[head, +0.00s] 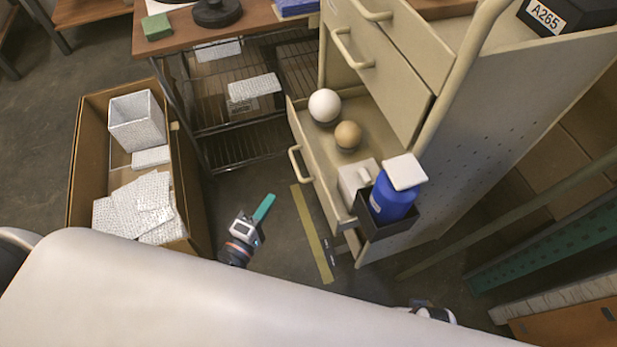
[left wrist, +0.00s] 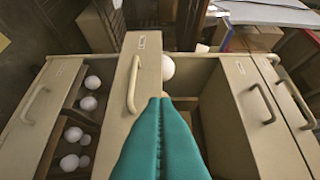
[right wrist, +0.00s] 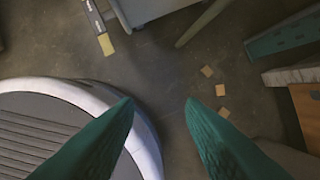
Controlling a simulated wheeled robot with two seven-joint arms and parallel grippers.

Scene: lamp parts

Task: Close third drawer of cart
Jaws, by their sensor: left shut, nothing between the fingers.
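The beige cart (head: 505,130) stands at right in the head view. Its third drawer (head: 318,165) is pulled out, with a white ball (head: 324,106), a tan ball (head: 348,135) and a white box (head: 355,180) inside. The drawer's handle (head: 295,164) faces left. My left gripper (head: 267,201) is shut and empty, in front of and apart from the drawer. In the left wrist view its teal fingers (left wrist: 160,103) overlap the open drawer's front (left wrist: 122,110), beside the handle (left wrist: 132,85). My right gripper (right wrist: 160,105) is open and empty above the floor.
A blue bottle (head: 390,200) sits in a dark holder (head: 385,228) on the cart's side. A cardboard box (head: 88,150) with white pieces stands at left. A lower drawer (left wrist: 35,110) with several white balls shows in the left wrist view.

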